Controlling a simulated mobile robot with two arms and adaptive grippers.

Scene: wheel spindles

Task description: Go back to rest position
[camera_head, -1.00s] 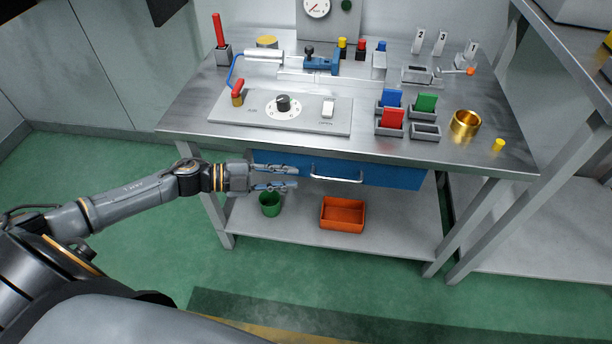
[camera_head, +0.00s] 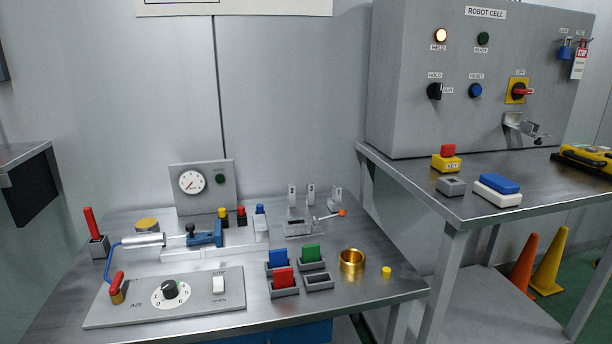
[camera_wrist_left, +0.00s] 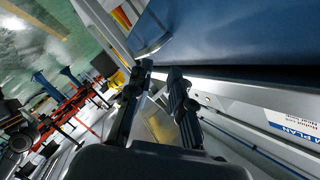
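My left gripper (camera_wrist_left: 160,95) shows only in the left wrist view. Its two dark fingers are apart with a gap between them and nothing held. A blue drawer front (camera_wrist_left: 220,35) with a curved metal handle (camera_wrist_left: 153,45) lies just beyond the fingers, apart from them as far as I can tell. Neither arm is in the head view, and my right gripper is in no view.
The steel workbench (camera_head: 330,290) carries an air panel (camera_head: 200,305), a gauge box (camera_head: 203,187), colored blocks in holders and a brass ring (camera_head: 352,260). To the right stand a second table (camera_head: 400,175), a robot cell cabinet (camera_head: 470,120) and cones (camera_head: 548,260).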

